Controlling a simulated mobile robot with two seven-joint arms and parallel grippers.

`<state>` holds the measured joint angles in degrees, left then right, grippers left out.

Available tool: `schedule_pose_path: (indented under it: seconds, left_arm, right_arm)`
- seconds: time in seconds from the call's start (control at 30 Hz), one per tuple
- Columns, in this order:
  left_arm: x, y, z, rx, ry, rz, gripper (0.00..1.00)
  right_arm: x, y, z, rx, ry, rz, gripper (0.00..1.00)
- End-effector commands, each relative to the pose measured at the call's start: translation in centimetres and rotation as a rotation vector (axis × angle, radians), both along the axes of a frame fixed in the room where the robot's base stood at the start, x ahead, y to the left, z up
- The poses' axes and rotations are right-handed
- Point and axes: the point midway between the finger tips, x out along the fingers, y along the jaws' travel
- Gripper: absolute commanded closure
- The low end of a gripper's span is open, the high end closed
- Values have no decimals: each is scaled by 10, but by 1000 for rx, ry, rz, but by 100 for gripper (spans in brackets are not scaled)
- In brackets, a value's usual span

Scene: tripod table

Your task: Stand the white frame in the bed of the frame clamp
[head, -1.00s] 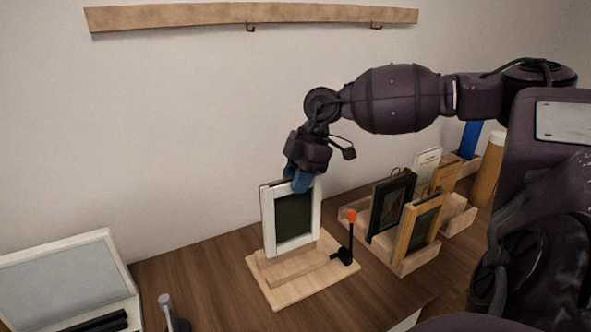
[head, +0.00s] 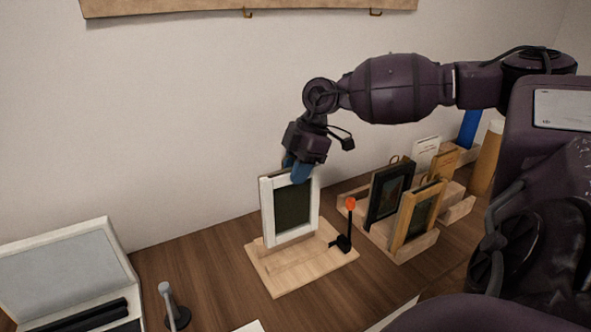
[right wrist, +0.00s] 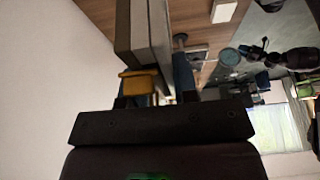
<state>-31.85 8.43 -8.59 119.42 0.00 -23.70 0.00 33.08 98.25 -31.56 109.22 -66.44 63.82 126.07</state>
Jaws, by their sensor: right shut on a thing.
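The white frame (head: 268,214) with a dark green panel stands roughly upright over the wooden base of the frame clamp (head: 283,284) in the head view. My right gripper (head: 298,173) is shut on its top edge from above. The frame's lower edge is at the bed, but I cannot tell whether it rests there or hovers just above. The clamp's black lever with a red-orange knob (head: 350,203) stands upright at the right of the base. In the right wrist view the frame's pale edge (right wrist: 158,35) runs between the fingers. My left gripper is not in view.
To the right, a wooden rack (head: 420,246) holds a black frame (head: 378,205) and a tan wooden frame (head: 405,228). At the left are a tray with a grey panel (head: 60,262) and a small metal post (head: 168,300). A rail with hooks (head: 250,6) is on the wall.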

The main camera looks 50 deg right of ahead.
Motion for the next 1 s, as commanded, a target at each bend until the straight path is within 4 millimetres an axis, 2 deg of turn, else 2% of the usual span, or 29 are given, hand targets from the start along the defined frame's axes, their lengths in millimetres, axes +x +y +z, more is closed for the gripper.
schedule_pose_path:
  seconds: [1.0]
  left_arm:
    - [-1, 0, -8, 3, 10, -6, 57]
  right_arm:
    - [0, 0, -37, 0, 1, 1, 100]
